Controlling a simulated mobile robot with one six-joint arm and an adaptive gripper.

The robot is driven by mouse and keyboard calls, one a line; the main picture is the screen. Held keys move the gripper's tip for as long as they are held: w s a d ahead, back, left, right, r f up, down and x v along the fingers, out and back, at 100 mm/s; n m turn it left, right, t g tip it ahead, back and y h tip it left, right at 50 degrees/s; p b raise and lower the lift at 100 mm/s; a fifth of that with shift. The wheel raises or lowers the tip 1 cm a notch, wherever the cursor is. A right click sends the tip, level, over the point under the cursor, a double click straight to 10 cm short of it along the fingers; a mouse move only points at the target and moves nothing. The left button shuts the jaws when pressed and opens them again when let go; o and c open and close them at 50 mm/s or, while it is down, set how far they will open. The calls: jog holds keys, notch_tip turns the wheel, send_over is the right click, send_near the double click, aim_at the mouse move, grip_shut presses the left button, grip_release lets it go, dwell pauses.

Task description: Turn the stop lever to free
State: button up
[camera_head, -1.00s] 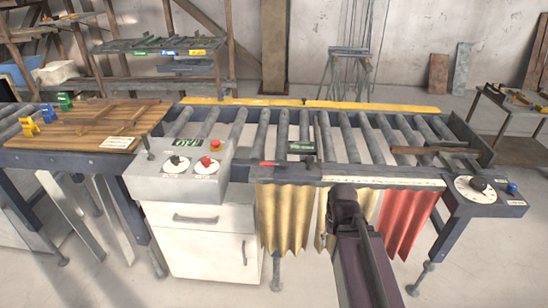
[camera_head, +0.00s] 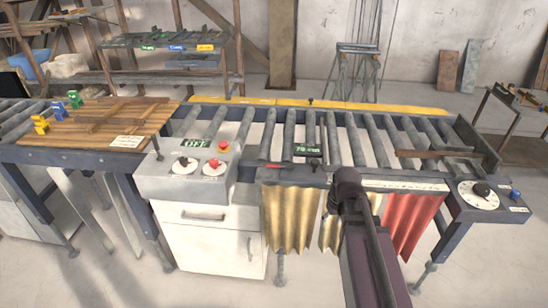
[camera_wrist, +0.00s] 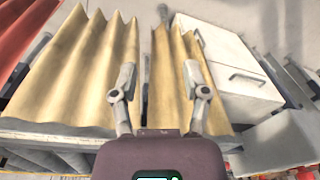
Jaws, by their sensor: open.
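A small red-tipped lever (camera_head: 273,165) lies along the front rail of the roller conveyor, left of a small display (camera_head: 307,149). It looks like the stop lever, but its marked positions are too small to read. My arm reaches forward in front of the curtains in the head view, and its wrist hides the fingers. In the wrist view my gripper (camera_wrist: 160,75) is open and empty, its two fingers spread in front of yellow curtain strips (camera_wrist: 75,70). The lever cannot be made out in the wrist view.
A grey control box (camera_head: 185,180) with a red button and a display reading OFF stands at left above a white cabinet (camera_head: 210,238). A dial (camera_head: 479,195) and a blue knob sit at the right end. A red curtain (camera_head: 413,222) hangs beside the yellow ones.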

aim_at(274, 165)
jog(key=w+a+r+n+y+p, duration=0.1)
jog(key=w+a+r+n+p, duration=0.6)
jog(key=w+r, duration=0.2)
jog(key=w+a+r+n+t+y+p, duration=0.1)
jog(key=w+a+r+n+y+p, duration=0.1)
jog(key=w+a+r+n+p, duration=0.5)
notch_tip(274, 165, up, 2)
jog(key=shift+w+t+y+p, duration=0.3)
jog(key=shift+w+p, duration=0.15)
jog(key=shift+w, duration=0.45)
jog(key=shift+f, duration=0.15)
jog(key=b+x, duration=1.2)
jog(key=x, duration=0.1)
jog(key=shift+w+a+f+b, duration=0.15)
jog(key=shift+f+b, duration=0.1)
jog(key=shift+b, duration=0.05)
grip_shut()
